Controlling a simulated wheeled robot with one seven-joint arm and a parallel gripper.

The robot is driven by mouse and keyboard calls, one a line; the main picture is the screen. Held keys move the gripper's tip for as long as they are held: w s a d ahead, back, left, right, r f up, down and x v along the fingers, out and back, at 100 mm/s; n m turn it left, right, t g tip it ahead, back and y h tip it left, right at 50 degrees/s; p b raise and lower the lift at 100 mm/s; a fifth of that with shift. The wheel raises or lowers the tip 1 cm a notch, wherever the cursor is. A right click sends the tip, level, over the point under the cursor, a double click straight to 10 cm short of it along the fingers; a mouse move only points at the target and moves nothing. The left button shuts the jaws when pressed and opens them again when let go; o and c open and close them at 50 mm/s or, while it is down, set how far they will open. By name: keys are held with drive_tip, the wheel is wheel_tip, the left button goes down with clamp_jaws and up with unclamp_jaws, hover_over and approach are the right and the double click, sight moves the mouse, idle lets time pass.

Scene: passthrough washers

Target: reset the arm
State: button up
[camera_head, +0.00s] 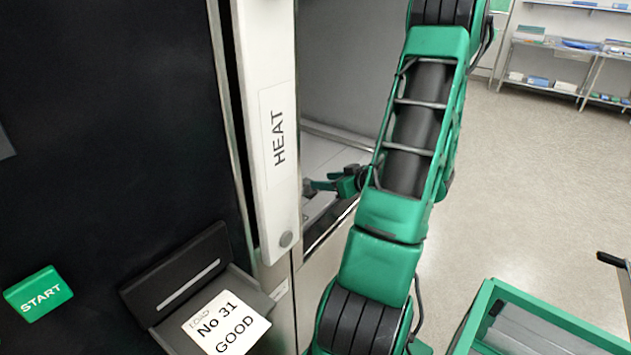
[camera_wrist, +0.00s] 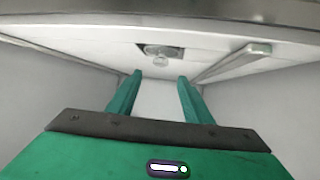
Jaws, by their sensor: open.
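My gripper (camera_wrist: 159,80) is open in the wrist view, its two green fingers apart with nothing between them. It points into a pale, white-walled chamber. In the head view my gripper (camera_head: 322,185) shows small and partly hidden behind my green arm. My arm runs from the bottom middle up to the top of the view and hides part of the opening.
A green START button (camera_head: 39,294) and a black holder (camera_head: 185,275) with a card reading No 31 GOOD (camera_head: 226,324) are at the lower left. A green-framed cart (camera_head: 545,325) stands at the lower right. Shelves (camera_head: 555,65) stand far back. Open floor lies right of my arm.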

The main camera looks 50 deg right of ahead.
drive_tip(key=shift+v, duration=0.85)
